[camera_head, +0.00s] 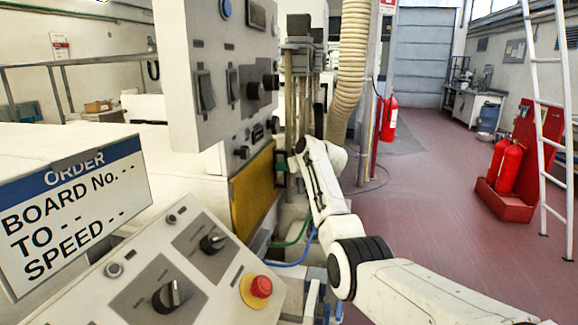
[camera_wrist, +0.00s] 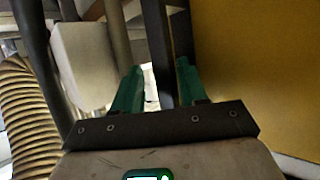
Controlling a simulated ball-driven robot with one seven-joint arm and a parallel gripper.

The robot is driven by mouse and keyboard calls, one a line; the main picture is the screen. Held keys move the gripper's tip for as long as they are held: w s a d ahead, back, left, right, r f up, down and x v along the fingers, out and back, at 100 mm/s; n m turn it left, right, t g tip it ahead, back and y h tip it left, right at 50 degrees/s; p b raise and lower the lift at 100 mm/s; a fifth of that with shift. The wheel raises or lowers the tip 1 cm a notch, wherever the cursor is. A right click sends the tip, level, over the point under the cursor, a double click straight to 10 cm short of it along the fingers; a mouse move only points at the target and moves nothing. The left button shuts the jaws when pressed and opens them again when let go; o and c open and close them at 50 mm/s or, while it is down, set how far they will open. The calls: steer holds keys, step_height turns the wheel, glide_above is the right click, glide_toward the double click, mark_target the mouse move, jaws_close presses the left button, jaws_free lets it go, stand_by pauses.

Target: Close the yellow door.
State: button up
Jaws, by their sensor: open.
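The yellow door (camera_head: 252,195) is a flat panel low on the side of the white machine, below the grey control box. I cannot tell how far it stands open. In the wrist view the yellow door (camera_wrist: 260,75) fills the right side, close beside my gripper. My gripper (camera_wrist: 157,85) has two green fingers spread apart. A dark upright bar (camera_wrist: 157,40) shows between them; I cannot tell whether they touch it. In the head view my gripper (camera_head: 281,165) is at the door's right edge, partly hidden by my arm.
A tilted control desk with a red button (camera_head: 261,286) stands in front. The grey control box (camera_head: 225,70) overhangs the door. A ribbed hose (camera_head: 350,60) and pipes stand behind my arm. Fire extinguishers (camera_head: 508,168) and a ladder (camera_head: 545,120) stand right; the floor between is clear.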

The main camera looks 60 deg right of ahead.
steer(key=shift+w+a+r, duration=0.25)
steer(key=shift+w+a, duration=0.1)
steer(key=shift+a, duration=0.15)
steer(key=d+v, duration=0.1)
steer(key=v, duration=1)
steer(key=shift+s+f, duration=0.25)
steer(key=shift+f, duration=0.05)
